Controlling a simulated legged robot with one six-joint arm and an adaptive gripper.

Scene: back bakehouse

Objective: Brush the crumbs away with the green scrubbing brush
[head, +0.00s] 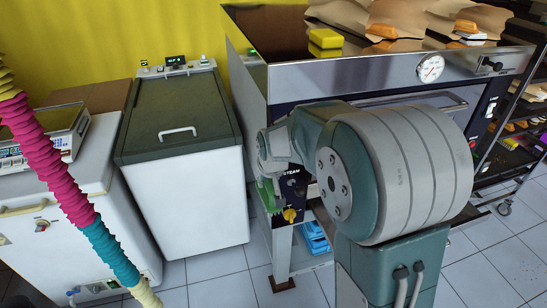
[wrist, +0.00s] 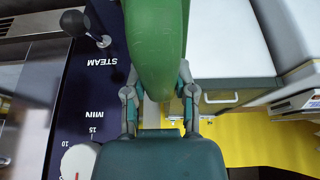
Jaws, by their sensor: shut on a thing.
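The green scrubbing brush (wrist: 155,45) fills the upper middle of the wrist view, its rounded green body between my two fingers. My gripper (wrist: 160,95) is shut on it. In the head view my gripper (head: 268,185) is partly hidden by my own arm, in front of the oven's left side, with a bit of green showing below it.
A steel oven (head: 390,72) stands behind my arm, with a yellow block (head: 326,39) and brown paper on top. Left of it are a dark-lidded white chest (head: 195,205) and a white cabinet with a scale (head: 45,128). A ribbed coloured hose (head: 60,170) crosses the left. Tiled floor (head: 515,255) shows at right.

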